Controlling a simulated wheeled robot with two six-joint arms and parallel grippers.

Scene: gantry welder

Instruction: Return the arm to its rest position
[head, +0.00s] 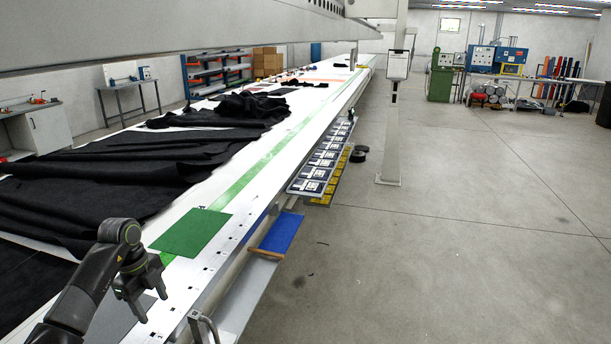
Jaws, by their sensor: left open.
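My left arm comes in from the bottom left. I cannot tell the exact height of the fingertips above the table. My right gripper is not in view.
Rumpled black fabric (110,165) covers much of the table's left side. A gantry beam (200,30) spans overhead. Panels with dark and white squares (318,172) line the table's right edge. A blue board (281,233) sits on a lower shelf. Open floor (450,260) lies to the right.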

